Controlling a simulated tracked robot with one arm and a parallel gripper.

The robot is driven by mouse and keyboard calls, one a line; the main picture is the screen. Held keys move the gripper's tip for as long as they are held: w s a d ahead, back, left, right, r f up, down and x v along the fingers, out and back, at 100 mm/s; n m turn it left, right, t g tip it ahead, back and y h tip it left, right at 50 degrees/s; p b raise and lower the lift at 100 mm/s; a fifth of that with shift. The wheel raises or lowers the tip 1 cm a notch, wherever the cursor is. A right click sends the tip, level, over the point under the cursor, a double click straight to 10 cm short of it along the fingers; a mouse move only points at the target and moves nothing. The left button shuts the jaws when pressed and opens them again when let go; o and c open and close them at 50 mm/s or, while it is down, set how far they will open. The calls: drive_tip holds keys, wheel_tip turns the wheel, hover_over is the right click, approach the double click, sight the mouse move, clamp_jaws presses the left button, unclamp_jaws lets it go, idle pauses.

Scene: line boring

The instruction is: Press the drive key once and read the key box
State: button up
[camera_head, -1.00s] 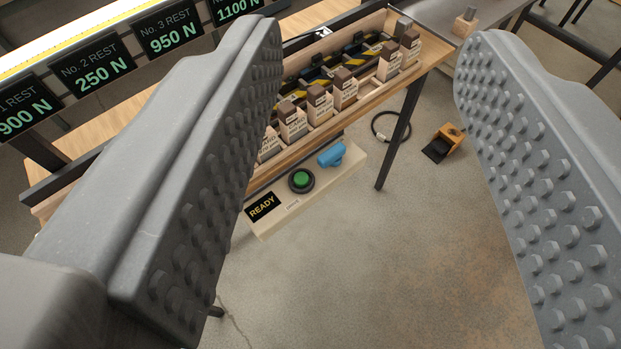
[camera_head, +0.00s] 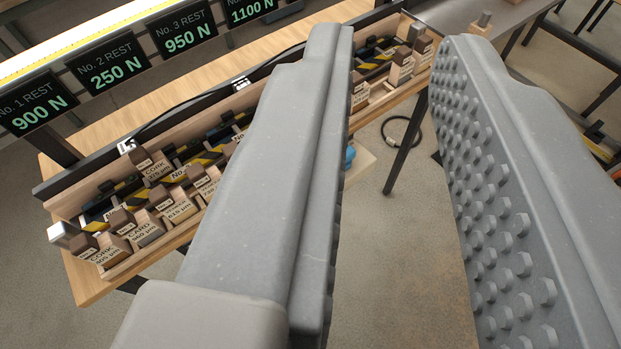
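My gripper (camera_head: 396,48) is partly open with nothing between its fingers. Its studded grey fingers fill much of the head camera view, in front of the bench. The beige key box (camera_head: 361,166) below the bench edge is almost wholly hidden behind the left finger. Only its right corner and a bit of a blue part (camera_head: 350,155) on it show. The green key and the box's display are hidden now, so its reading cannot be seen.
Displays behind the bench show No. 1 REST 900 N (camera_head: 38,103), No. 2 REST 250 N (camera_head: 113,68), No. 3 REST 950 N (camera_head: 184,32) and 1100 N (camera_head: 252,8). A wooden tray (camera_head: 130,262) holds labelled blocks. A bench leg (camera_head: 404,150) stands between the fingers. A black cable loop lies on the floor.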

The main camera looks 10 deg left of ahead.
clamp_jaws()
drive_tip(key=shift+w, duration=0.15)
idle(1.4)
drive_tip(key=w+a+f+n+g+p, duration=0.1)
drive_tip(key=w+a+f+n+g, duration=0.1)
drive_tip(key=w+f, duration=0.65)
drive_tip(key=w+a+f+n+g+p, duration=0.1)
drive_tip(key=w+a+f+n+p, duration=0.1)
drive_tip(key=w+f, duration=0.65)
drive_tip(key=w+a+f+n+g+p, duration=0.1)
drive_tip(key=w+f, duration=0.3)
drive_tip(key=f, duration=0.7)
drive_tip(key=w+a+f+n+g+p, duration=0.1)
drive_tip(key=w+a+f+n+g, duration=0.1)
drive_tip(key=f, duration=0.9)
drive_tip(key=shift+w+a+f+n, duration=0.15)
drive_tip(key=shift+w+n, duration=0.55)
drive_tip(key=shift+w, duration=0.4)
drive_tip(key=shift+f, duration=0.15)
drive_tip(key=shift+h, duration=0.3)
drive_tip(key=shift+f+b, duration=2.25)
drive_tip(key=shift+f, duration=2)
